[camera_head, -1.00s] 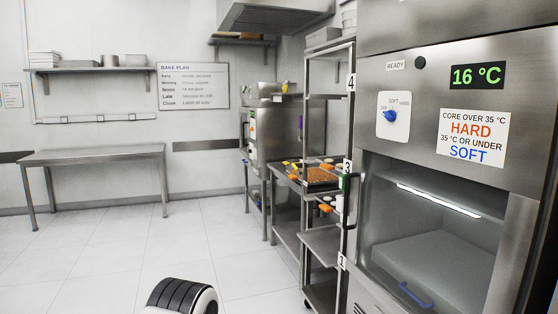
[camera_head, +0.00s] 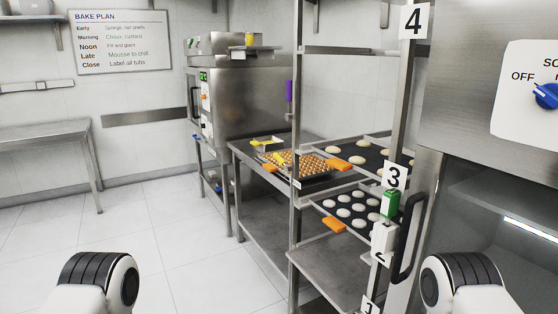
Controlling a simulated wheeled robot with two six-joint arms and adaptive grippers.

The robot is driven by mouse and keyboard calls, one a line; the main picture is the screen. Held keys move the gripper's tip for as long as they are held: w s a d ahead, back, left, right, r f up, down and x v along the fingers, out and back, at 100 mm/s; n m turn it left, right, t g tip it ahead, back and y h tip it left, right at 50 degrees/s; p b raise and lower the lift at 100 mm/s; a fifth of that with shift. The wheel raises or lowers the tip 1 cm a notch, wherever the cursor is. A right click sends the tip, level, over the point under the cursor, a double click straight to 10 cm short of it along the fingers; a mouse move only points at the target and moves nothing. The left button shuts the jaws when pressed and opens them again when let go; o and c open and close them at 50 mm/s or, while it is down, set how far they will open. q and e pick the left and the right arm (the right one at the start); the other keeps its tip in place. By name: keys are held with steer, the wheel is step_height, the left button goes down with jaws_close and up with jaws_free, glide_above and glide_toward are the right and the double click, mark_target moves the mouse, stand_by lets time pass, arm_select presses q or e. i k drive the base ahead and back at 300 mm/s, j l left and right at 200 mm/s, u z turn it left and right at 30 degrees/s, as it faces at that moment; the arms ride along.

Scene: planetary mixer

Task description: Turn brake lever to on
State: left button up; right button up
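I cannot pick out a lever marked as a brake in the camera_head view. A rolling rack (camera_head: 298,160) with numbered levels stands right of centre. On its front right post sit a green piece (camera_head: 390,203) and a white piece (camera_head: 383,238), between the labels 3 and 2; I cannot tell what they are. A dark handle (camera_head: 409,240) stands just right of them. The rack's foot is cut off by the bottom edge. White and black parts of my two arms show at the bottom left and bottom right, but neither gripper is in view.
The rack holds trays of pale rounds (camera_head: 351,207) with orange pieces at their corners. Behind it are a steel table (camera_head: 262,158) with a filled tray and an oven (camera_head: 250,98). A steel cabinet with a blue OFF dial (camera_head: 546,96) is at right. Floor at left is clear.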

mark_target(281, 160)
steer(key=i+j+z, duration=0.1)
steer(key=z, duration=0.3)
steer(key=i+j+z, duration=0.1)
steer(key=z, duration=0.35)
steer(key=j+z, duration=0.5)
steer(key=z, duration=0.35)
steer(key=i, duration=0.05)
